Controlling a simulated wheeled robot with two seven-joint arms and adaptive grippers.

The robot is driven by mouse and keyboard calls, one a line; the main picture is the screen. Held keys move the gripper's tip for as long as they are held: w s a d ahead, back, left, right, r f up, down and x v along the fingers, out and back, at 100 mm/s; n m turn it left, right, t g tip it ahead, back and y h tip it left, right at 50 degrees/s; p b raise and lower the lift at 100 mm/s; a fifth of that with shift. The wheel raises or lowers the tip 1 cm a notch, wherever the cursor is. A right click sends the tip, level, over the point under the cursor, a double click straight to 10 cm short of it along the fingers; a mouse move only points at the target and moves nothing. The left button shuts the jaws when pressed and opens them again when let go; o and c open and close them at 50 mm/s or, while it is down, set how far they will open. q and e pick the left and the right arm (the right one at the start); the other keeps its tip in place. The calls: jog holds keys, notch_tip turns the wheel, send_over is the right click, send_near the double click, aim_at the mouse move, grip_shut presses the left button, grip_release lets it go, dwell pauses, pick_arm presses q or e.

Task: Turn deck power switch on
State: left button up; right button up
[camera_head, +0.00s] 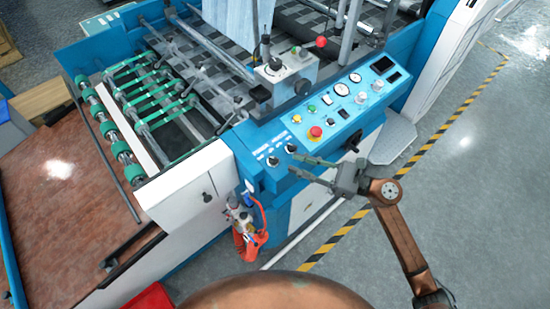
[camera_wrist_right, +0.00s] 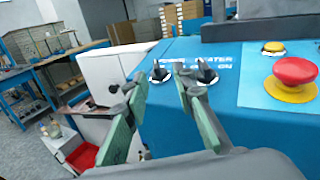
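The blue control panel (camera_head: 325,118) has two black rotary switches at its near left end. One switch (camera_head: 273,161) is at the left and the other (camera_head: 291,149) is to its right. In the right wrist view, the left switch (camera_wrist_right: 160,73) shows between my fingertips and the right switch (camera_wrist_right: 207,74) shows just beyond the right finger. Lettering near the right one reads partly "ATER" and "ON"; the rest is unclear. My right gripper (camera_head: 294,162) is open and empty close to the panel; it also shows in the wrist view (camera_wrist_right: 160,84). My left gripper is not in view.
A red emergency button (camera_head: 315,132) on a yellow base sits farther right on the panel, with gauges beyond. Hoses and an orange-red fitting (camera_head: 247,238) hang below the panel's left end. The floor to the right is clear.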

aim_at(274, 158)
jog(key=shift+s+a+f+n, duration=0.15)
jog(key=shift+a+n, duration=0.1)
jog(key=shift+n, duration=0.05)
jog(key=x, duration=0.7)
jog(key=shift+a+f, duration=0.1)
jog(key=shift+a, duration=0.25)
grip_shut()
